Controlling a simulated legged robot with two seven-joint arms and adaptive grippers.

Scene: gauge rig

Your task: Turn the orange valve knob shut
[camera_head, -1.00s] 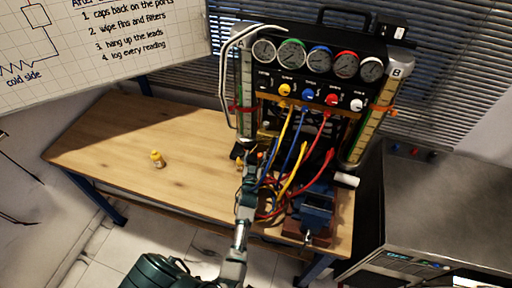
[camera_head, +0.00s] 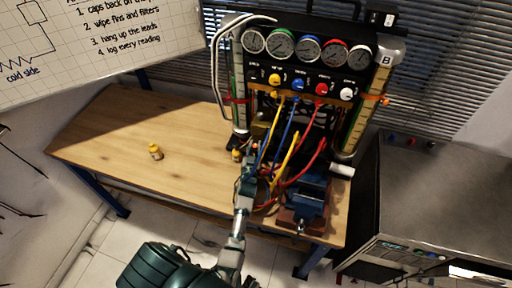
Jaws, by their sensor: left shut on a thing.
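The gauge rig (camera_head: 308,66) stands at the back of the wooden bench, with a row of dials above yellow, blue, red and white knobs. My left arm comes up from the bottom, and my left gripper (camera_head: 251,153) is at the rig's lower left, beside the hoses. The knob's turn angle is too small to tell. My right gripper is not in view.
Yellow, blue and red hoses (camera_head: 311,165) hang close right of the gripper. A blue vise (camera_head: 308,197) stands at the bench's front right. A yellow piece (camera_head: 237,155) sits beside the gripper.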

